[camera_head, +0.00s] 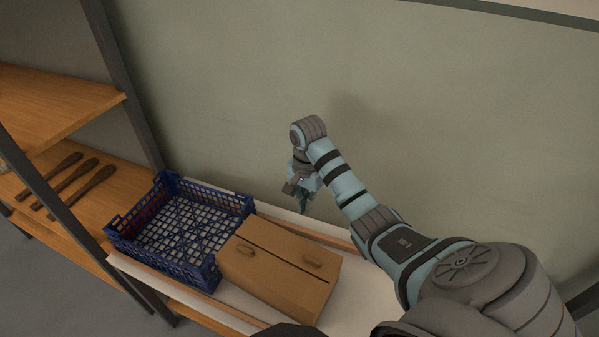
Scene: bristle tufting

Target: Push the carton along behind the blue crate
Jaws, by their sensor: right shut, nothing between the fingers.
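The carton (285,276) is a brown cardboard box with a dark seam along its top and two oval handle marks. It sits on the light-topped bench, close against the right side of the blue crate (211,273). The blue crate is an open plastic lattice crate and looks empty. My right gripper (304,207) points down above the back edge of the bench, behind the carton and near the wall. It is shut and empty, and appears apart from the carton. My left gripper is not in view.
The bench (225,296) has a wooden rim (330,238) along its back. A wooden shelf unit (75,100) with dark posts stands at the left, with several brown-handled tools (80,182) on a lower shelf. A plain wall (420,90) closes the back.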

